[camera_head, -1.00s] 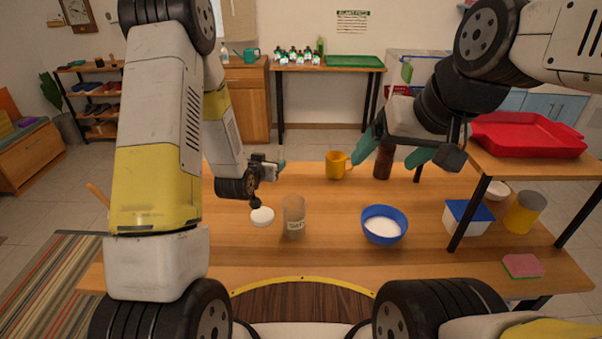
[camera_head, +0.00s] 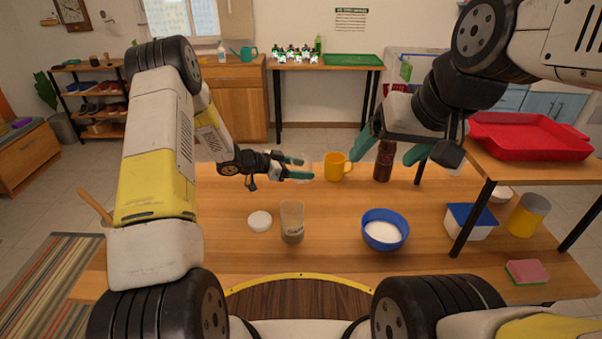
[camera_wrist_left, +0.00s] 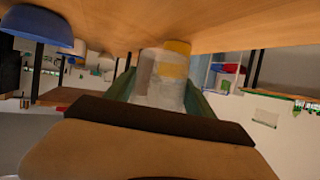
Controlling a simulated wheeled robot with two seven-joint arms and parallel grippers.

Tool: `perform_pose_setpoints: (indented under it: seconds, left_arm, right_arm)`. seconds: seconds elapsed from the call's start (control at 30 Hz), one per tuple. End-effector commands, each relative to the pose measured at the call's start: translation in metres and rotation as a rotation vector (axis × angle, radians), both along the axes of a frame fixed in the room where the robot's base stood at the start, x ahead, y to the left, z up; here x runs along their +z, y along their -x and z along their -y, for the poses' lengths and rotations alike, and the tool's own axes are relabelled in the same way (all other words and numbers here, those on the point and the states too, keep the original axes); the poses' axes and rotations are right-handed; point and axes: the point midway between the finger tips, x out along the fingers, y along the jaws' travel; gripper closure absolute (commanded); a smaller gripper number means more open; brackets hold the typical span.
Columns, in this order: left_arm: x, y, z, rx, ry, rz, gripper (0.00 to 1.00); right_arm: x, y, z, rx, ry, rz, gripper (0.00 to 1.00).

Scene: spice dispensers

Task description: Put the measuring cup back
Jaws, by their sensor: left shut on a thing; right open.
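My left gripper (camera_head: 300,168) is level over the far part of the table, beside a yellow mug (camera_head: 338,167). In the left wrist view its green fingers (camera_wrist_left: 160,90) are shut on a clear, see-through cup (camera_wrist_left: 158,75), which I take to be the measuring cup. The yellow mug (camera_wrist_left: 178,46) shows behind and through it. The cup is very faint in the head view, and I cannot tell whether it touches the table. My right gripper (camera_head: 393,150) is open and empty, above the table near a dark brown bottle (camera_head: 384,160).
A labelled clear jar (camera_head: 292,224) stands mid-table, with a white round lid (camera_head: 260,221) to its left. A blue bowl of white powder (camera_head: 384,230) is to its right. A shelf with a red tray (camera_head: 527,135), a blue-lidded box (camera_head: 469,220) and a sponge (camera_head: 527,272) are at right.

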Motion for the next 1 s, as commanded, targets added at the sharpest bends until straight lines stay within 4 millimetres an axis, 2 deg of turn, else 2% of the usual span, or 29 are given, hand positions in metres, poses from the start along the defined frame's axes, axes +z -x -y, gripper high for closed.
perform_pose_setpoints:
  seconds: [0.1,0.27,0.5,0.9,0.93,1.0]
  left_arm:
    - [-0.018,0.000,0.000,0.001,0.001,0.000,0.86]
    - [-0.029,0.000,0.000,0.002,0.001,0.001,0.86]
    - [-0.060,0.000,0.000,0.002,0.001,0.001,0.86]
    - [-0.065,0.000,0.000,0.002,0.000,0.003,0.86]
    - [-0.064,0.000,0.000,0.002,0.000,0.003,0.32]
    - [-0.064,0.000,0.000,0.002,0.000,0.003,0.18]
  right_arm:
    - [0.000,0.000,0.000,0.000,0.000,0.000,0.19]
    - [0.000,0.000,0.000,0.000,0.000,0.000,0.19]
    - [0.000,0.000,0.000,0.000,0.000,0.000,0.19]
    - [0.000,0.000,0.000,0.000,0.000,0.000,0.19]
    - [0.000,0.000,0.000,0.000,0.000,0.000,0.19]
    - [0.000,0.000,0.000,0.000,0.000,0.000,0.19]
